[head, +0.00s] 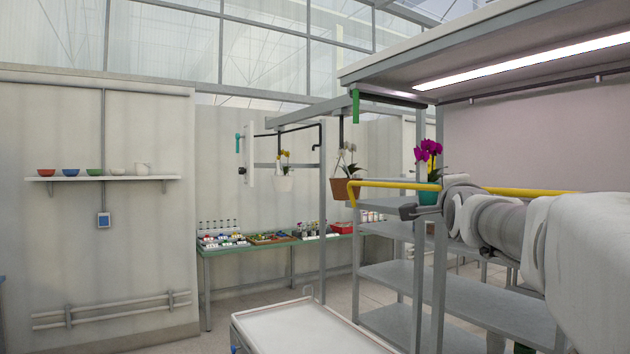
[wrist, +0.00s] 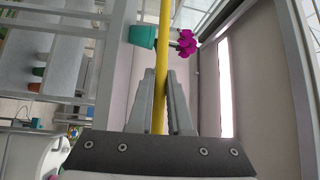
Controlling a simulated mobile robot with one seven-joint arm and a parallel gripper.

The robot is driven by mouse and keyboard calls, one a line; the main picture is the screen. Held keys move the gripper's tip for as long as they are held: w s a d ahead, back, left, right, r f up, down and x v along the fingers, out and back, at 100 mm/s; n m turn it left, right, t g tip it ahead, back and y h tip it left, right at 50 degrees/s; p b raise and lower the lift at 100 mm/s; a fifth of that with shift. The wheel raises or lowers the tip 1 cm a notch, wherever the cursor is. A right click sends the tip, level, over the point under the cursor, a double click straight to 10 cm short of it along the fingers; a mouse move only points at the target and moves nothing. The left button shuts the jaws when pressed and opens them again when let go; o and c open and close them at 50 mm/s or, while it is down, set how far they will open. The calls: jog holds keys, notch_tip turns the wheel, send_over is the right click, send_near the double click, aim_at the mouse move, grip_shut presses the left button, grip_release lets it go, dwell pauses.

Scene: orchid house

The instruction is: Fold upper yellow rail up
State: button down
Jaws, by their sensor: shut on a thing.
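The upper yellow rail (head: 395,185) runs roughly level across the front of the grey shelf rack in the head view, with its left end bent downward near the front post. My gripper (head: 412,211) is at the rail, left of the middle of its visible length. In the wrist view the rail (wrist: 160,70) passes between the two fingers of my gripper (wrist: 160,85), which are shut on it. Part of the rail is hidden behind my wrist and arm in the head view.
A magenta orchid in a teal pot (head: 428,194) stands just behind the rail. A white orchid in a brown pot (head: 346,188) hangs to the left. Grey shelves (head: 460,290) lie below, a lit canopy (head: 530,58) above. A white-topped cart (head: 300,330) stands at the lower middle.

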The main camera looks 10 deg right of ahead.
jog(key=m+g+p, duration=0.1)
jog(key=d+m+p, duration=0.1)
jog(key=w+d+g+y+p, duration=0.1)
jog(key=p, duration=0.1)
jog(key=shift+d+r+m+g, duration=0.15)
jog(key=shift+r+m+g, duration=0.15)
jog(key=shift+r+m, duration=0.1)
dwell(0.4)
jog(key=c, duration=0.8)
grip_release()
jog(key=shift+d+f, duration=0.1)
jog(key=shift+c, duration=0.2)
jog(key=shift+s, duration=0.1)
